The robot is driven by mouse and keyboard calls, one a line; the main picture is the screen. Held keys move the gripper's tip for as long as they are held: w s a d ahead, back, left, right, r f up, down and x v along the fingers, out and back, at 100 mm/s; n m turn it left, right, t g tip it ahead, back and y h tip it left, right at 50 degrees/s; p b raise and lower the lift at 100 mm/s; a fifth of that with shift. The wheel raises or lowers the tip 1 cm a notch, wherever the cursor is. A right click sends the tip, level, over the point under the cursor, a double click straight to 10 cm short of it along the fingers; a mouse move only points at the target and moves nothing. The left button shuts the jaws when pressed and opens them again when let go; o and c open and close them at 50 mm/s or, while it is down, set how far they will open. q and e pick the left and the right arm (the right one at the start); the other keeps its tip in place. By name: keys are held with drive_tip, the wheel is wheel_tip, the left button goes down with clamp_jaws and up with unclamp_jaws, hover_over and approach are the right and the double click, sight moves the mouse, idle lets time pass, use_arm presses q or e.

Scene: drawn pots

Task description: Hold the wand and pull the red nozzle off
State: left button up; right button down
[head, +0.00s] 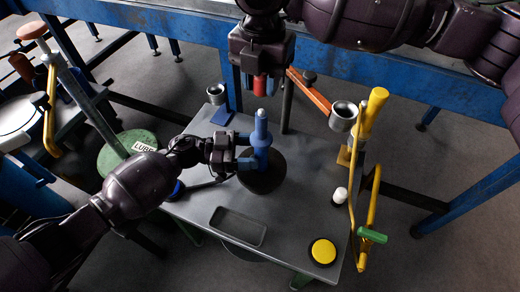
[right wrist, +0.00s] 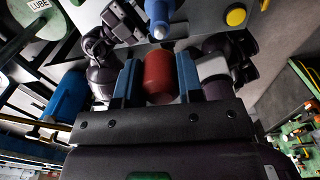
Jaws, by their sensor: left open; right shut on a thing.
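The blue wand (head: 261,135) stands upright on a dark round base (head: 268,178) on the grey table. Its tip also shows in the right wrist view (right wrist: 158,14). My left gripper (head: 247,152) is open at the wand, its blue fingers close beside the shaft; whether they touch it I cannot tell. My right gripper (head: 261,82) is shut on the red nozzle (head: 260,86) and holds it above the wand's tip, with a gap between them. In the right wrist view the nozzle (right wrist: 158,77) sits between both blue fingers.
Grey cups stand at the table's back left (head: 216,94) and back right (head: 343,115). A yellow post (head: 373,106) and yellow bars line the right edge. A yellow button (head: 323,251), white knob (head: 341,195) and shallow tray (head: 238,226) are nearer. An orange bar (head: 310,90) lies behind.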

use_arm(q)
drive_tip(key=a, duration=0.9)
drive_tip(key=shift+a, duration=0.15)
